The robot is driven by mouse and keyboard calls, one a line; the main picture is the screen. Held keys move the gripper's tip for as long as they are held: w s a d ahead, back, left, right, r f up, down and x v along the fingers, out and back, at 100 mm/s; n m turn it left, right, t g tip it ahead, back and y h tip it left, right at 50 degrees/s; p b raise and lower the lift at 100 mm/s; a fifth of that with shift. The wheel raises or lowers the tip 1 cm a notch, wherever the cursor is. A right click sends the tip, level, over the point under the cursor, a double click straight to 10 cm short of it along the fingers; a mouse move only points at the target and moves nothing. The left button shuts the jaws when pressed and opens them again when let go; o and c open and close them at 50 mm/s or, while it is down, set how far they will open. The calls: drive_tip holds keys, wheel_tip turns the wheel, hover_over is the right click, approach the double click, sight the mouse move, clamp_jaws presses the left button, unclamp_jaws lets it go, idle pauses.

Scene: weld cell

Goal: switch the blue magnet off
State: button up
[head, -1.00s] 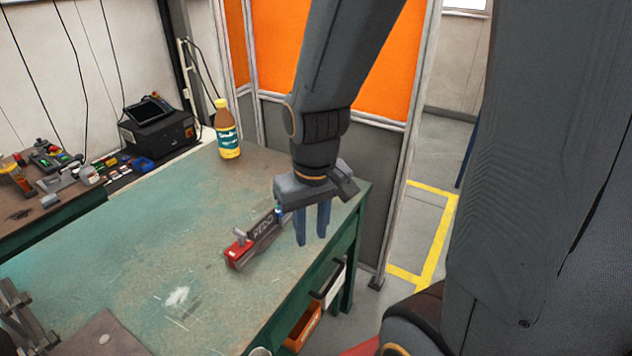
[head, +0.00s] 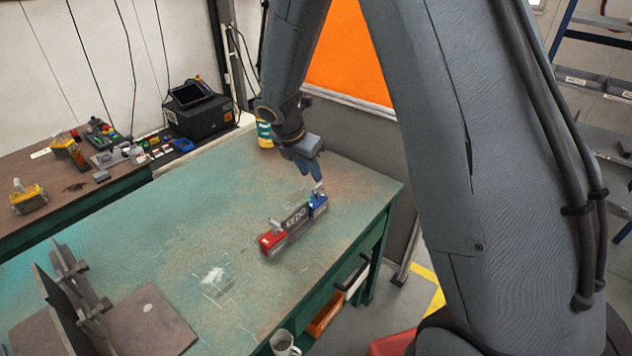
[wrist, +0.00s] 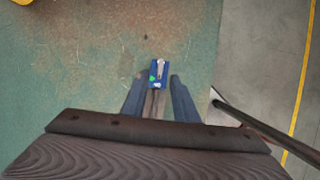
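The blue magnet (head: 318,205) sits on the green workbench (head: 190,215) at the far right end of a dark plate marked "REDO" (head: 297,218). A red magnet (head: 272,241) is at the plate's other end. In the wrist view the blue magnet (wrist: 156,84) shows from above, with a silver lever on top and a green spot at its left side. My gripper (head: 313,172) is just behind and above the blue magnet, pointing down. In the wrist view its two fingers (wrist: 157,88) are apart with nothing held, the magnet lying at the gap between the tips.
A dark angled metal fixture (head: 75,290) stands at the bench's near left. A mug (head: 284,343) is at the front edge. A bottle (head: 264,133) is partly hidden behind my arm. A side bench holds a black machine (head: 200,112) and small tools. The bench around the magnets is clear.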

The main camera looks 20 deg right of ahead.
sight(317, 186)
drive_tip(key=shift+p+x, duration=0.55)
drive_tip(key=shift+x, duration=2.75)
drive_tip(key=shift+s, duration=0.1)
clamp_jaws()
